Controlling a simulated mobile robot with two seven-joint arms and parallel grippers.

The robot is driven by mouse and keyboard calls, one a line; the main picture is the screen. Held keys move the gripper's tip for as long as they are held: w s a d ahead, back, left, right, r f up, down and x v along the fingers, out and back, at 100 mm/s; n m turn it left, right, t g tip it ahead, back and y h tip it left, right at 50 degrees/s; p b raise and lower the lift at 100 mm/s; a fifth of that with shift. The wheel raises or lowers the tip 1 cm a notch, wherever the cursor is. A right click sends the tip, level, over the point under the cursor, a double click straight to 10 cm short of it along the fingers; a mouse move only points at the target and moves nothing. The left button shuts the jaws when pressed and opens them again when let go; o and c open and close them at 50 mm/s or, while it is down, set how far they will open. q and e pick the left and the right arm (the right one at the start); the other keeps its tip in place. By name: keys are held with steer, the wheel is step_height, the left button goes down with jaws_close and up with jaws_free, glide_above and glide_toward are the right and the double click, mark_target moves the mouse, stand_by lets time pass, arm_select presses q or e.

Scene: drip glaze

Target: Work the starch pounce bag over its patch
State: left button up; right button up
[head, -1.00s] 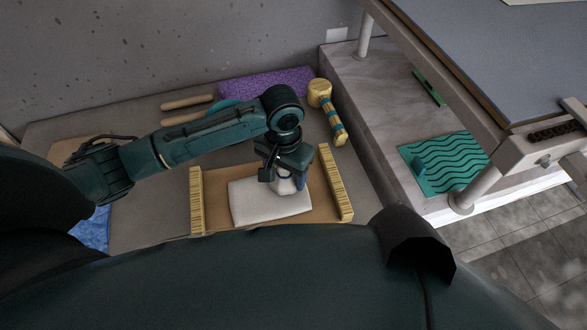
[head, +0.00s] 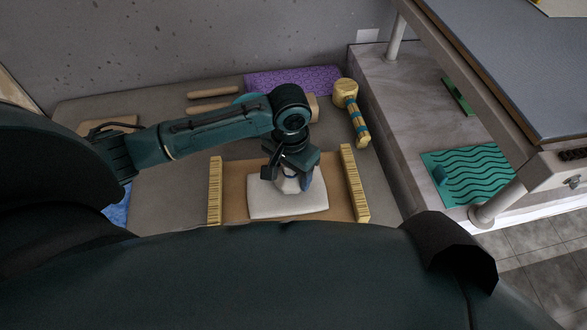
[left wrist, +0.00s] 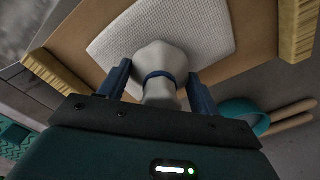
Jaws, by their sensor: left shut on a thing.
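The starch pounce bag is a pale cloth bundle (left wrist: 160,65) tied with a blue band, seen in the left wrist view. My left gripper (left wrist: 155,85) is shut on it, one blue finger on each side. In the head view the left gripper (head: 292,182) points down over the white textured patch (head: 285,208), and the bag is mostly hidden by it. The bag's lower end overlaps the patch (left wrist: 190,25) in the left wrist view; I cannot tell whether it touches. The patch lies on a brown board (head: 235,185) between two yellow ridged bars. My right gripper is not in view.
The yellow bars (head: 215,190) and (head: 354,183) flank the board. A yellow-and-blue mallet (head: 352,108), wooden rods (head: 212,93) and a purple mat (head: 290,82) lie behind. A green wavy mat (head: 468,178) lies on the ledge at right, below a raised grey table (head: 510,50).

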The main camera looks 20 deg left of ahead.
arm_select(q)
steer(key=shift+s+a, duration=0.4)
steer(key=shift+a, duration=0.25)
steer(key=shift+s+a, duration=0.4)
steer(key=shift+a, duration=0.2)
steer(key=shift+a, duration=0.1)
steer(key=shift+s+a, duration=0.8)
steer(key=shift+a, duration=0.35)
steer(key=shift+a, duration=0.1)
steer(key=shift+s+a, duration=0.65)
steer(key=shift+a, duration=0.3)
step_height(320, 180, up, 7)
